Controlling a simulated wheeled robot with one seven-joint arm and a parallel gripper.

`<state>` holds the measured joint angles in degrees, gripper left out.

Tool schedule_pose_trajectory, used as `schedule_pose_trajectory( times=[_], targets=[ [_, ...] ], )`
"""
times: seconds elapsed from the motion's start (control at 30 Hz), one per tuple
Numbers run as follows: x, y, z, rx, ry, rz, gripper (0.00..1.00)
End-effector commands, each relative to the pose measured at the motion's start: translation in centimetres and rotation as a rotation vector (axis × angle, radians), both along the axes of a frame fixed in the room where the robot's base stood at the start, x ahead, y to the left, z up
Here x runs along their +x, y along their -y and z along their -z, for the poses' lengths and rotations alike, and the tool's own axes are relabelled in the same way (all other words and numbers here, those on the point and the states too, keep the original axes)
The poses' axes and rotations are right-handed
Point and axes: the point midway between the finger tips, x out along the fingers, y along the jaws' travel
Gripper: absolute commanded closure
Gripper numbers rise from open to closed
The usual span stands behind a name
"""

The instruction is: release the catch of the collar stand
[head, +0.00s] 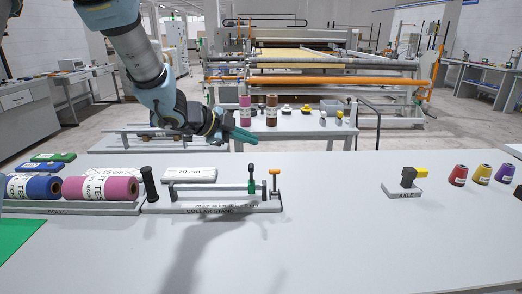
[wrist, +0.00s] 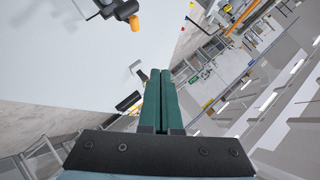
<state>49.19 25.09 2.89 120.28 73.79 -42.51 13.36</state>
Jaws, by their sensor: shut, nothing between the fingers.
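The collar stand (head: 225,208) is a grey base near the table's front left, with a thin horizontal bar above it. I cannot tell which part is the catch. My gripper (head: 253,139) has green fingers, shut and empty, in the air above the stand's right end and apart from it. The closed fingers (wrist: 161,72) also show in the wrist view, where the stand is not clearly recognisable.
Pink (head: 100,189) and blue (head: 34,187) rolls lie left of the stand, beside a black post (head: 149,184). White packets (head: 189,175) lie behind it.

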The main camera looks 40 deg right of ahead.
Motion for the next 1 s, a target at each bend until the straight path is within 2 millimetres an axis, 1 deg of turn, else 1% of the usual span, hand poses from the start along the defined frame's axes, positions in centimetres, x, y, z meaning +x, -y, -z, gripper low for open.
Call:
schedule_pose_trajectory(
  times=[0.1, 0.2, 0.8, 0.87, 0.9, 0.97, 1.0],
  targets=[
    [0.3, -0.9, -0.9, -0.003, 0.002, -0.001, 1.00],
    [0.4, -1.3, -1.2, -0.001, 0.001, 0.000, 1.00],
    [0.5, -1.4, -1.3, 0.000, 0.000, -0.003, 1.00],
    [1.1, -1.8, -1.3, 0.003, -0.003, -0.028, 1.00],
    [1.8, -2.3, -1.3, 0.006, -0.008, -0.064, 1.00],
    [3.7, -3.6, -1.3, 0.016, -0.021, -0.150, 1.00],
    [5.3, -4.8, -1.3, 0.025, -0.032, -0.227, 1.00]
  ],
)
